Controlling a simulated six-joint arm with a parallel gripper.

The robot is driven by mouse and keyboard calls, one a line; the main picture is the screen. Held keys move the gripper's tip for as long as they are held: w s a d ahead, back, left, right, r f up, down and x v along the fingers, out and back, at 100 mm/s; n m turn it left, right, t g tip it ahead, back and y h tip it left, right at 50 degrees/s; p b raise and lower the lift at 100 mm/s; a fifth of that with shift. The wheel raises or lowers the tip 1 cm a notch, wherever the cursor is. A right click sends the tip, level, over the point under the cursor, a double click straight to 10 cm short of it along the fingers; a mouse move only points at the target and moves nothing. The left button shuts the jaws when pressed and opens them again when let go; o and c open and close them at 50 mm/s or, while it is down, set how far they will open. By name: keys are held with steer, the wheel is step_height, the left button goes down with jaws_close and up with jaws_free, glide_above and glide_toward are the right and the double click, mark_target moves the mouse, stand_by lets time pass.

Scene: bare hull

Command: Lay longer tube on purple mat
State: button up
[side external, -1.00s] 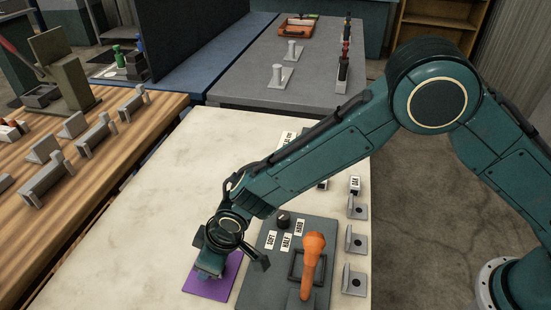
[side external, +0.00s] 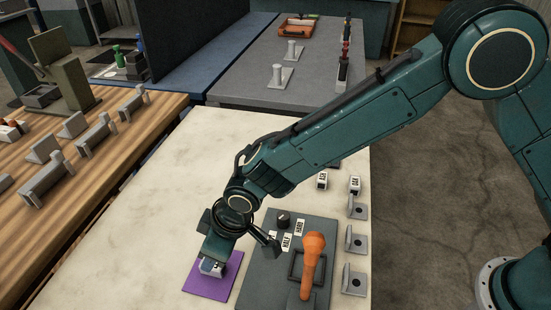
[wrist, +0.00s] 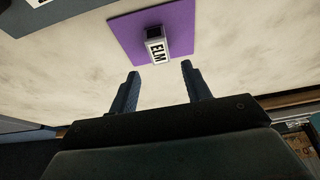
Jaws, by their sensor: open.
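The purple mat (side external: 224,283) lies flat on the pale table, left of the grey control panel, and shows in the wrist view (wrist: 183,22). A small dark block with a white face reading "ELM" (wrist: 157,48) rests on it; its white side also shows in the side view (side external: 211,268). My gripper (wrist: 159,70) is open, its fingers apart with nothing between them. The block lies just beyond the fingertips. In the side view my gripper hides part of the mat. I cannot make out a clear tube, or which piece is longer.
The grey panel (side external: 265,285) carries an orange-handled lever (side external: 312,260), a knob and label plates. Two white labelled blocks (side external: 322,180) (side external: 355,185) stand behind it, and grey brackets (side external: 355,240) line the right edge. The pale table's left part (side external: 170,200) is clear.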

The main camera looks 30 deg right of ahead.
steer(key=v, duration=0.6)
steer(key=shift+r, duration=0.3)
steer(key=shift+s+d, duration=0.1)
steer(key=s+d+r+m+t+h, duration=0.1)
steer(key=d+r+m, duration=0.1)
steer(key=d+r, duration=0.75)
steer(key=s+d+r+m, duration=0.15)
steer(key=d+r, duration=0.45)
steer(key=d, duration=0.6)
steer(key=s+d+r+m+h, duration=0.1)
steer(key=s+d+m, duration=0.1)
steer(key=s+d, duration=0.6)
steer(key=s+d+r+m+t+h, duration=0.1)
steer(key=s+d+r+m, duration=0.1)
steer(key=s+d, duration=0.6)
steer(key=shift+s+d+m, duration=0.4)
steer(key=shift+s+m, duration=0.35)
steer(key=shift+s, duration=0.25)
